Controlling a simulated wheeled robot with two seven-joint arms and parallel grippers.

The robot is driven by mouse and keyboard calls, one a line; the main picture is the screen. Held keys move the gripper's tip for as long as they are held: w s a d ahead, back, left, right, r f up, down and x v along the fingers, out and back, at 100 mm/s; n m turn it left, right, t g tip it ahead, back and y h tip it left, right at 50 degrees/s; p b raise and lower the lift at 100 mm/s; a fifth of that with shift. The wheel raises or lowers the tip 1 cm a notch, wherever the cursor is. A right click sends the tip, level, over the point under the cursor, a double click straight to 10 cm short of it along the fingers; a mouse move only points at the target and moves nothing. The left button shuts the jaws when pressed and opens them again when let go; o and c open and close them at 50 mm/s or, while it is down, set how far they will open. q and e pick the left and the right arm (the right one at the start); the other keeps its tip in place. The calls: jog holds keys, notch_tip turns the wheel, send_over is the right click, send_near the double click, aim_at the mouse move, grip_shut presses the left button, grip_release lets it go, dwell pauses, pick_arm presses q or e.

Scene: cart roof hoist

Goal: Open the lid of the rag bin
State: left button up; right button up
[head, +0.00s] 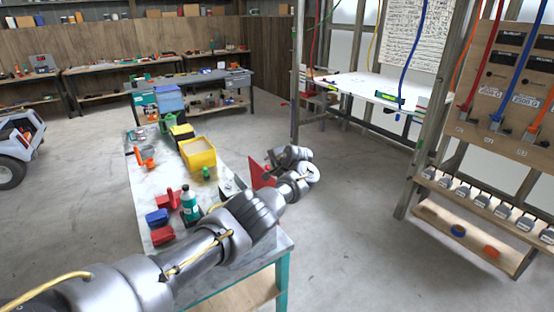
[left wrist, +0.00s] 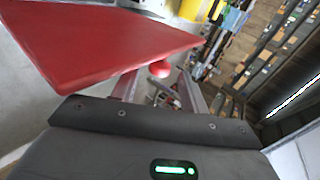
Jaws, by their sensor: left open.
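In the left wrist view a broad red panel (left wrist: 110,40) fills the upper left, close to my gripper. A small round red knob (left wrist: 159,70) shows between the two fingers; I cannot tell whether they touch it. My left gripper (head: 270,170) is open, beside the red panel. The bin's body is mostly hidden by my arm. My right gripper is out of view.
The workbench (head: 150,190) also holds a yellow bin (head: 198,153), a teal bottle (head: 190,202), and red and blue items near my forearm. A wooden rack with hoses (head: 510,90) stands at the right. The floor between is clear.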

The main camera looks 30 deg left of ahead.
pick_arm(q)
jog(key=v, duration=0.6)
jog(key=shift+d, duration=0.2)
jog(key=shift+s+r, duration=0.1)
jog(key=shift+s, duration=0.05)
